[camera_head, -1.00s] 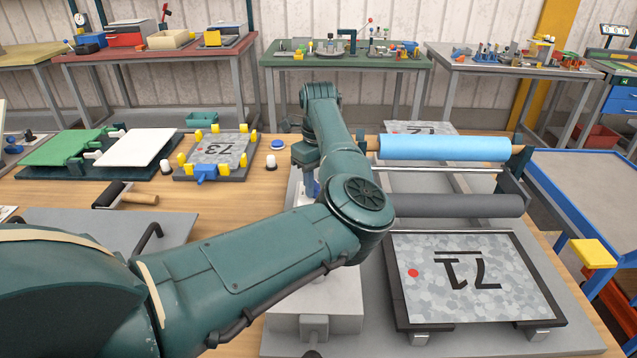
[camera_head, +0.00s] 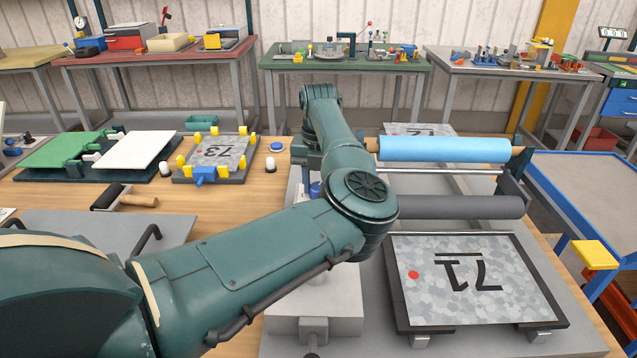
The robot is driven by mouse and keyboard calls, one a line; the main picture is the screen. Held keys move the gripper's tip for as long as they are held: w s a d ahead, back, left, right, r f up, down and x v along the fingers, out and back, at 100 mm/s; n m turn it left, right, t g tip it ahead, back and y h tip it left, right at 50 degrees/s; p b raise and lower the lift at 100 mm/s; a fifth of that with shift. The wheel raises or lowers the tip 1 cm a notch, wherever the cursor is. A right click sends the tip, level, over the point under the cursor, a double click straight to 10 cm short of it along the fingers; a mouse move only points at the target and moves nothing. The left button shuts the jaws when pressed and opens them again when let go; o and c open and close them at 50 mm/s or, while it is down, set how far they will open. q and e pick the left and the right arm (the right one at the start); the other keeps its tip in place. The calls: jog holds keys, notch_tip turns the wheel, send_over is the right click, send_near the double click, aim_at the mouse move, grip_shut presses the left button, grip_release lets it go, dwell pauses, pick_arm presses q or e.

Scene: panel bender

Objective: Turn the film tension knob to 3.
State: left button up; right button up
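The roller machine holds a light blue film roll (camera_head: 445,150) above a dark grey roller (camera_head: 455,207). My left arm reaches across the middle to the machine's left end. The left gripper (camera_head: 308,160) is mostly hidden behind my own forearm, so I cannot see its fingertips or whether it is open or shut. A small blue part (camera_head: 316,189) shows just below it, beside the forearm; I cannot tell if this is the film tension knob. No number scale can be read. My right gripper is not in view.
A framed grey speckled plate (camera_head: 478,280) with a red dot lies in front of the rollers. Left are a fixture with yellow clamps (camera_head: 240,176), white and blue round buttons (camera_head: 277,147), and a hand roller (camera_head: 125,197). Wood shows between them.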

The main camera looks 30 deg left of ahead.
aim_at(318, 186)
pick_arm(q)
jog(key=shift+m, duration=0.6)
jog(key=o, duration=1)
jog(key=shift+r, duration=0.1)
notch_tip(318, 186, up, 13)
jog(key=b, duration=0.1)
jog(key=shift+s, duration=0.1)
dwell(0.4)
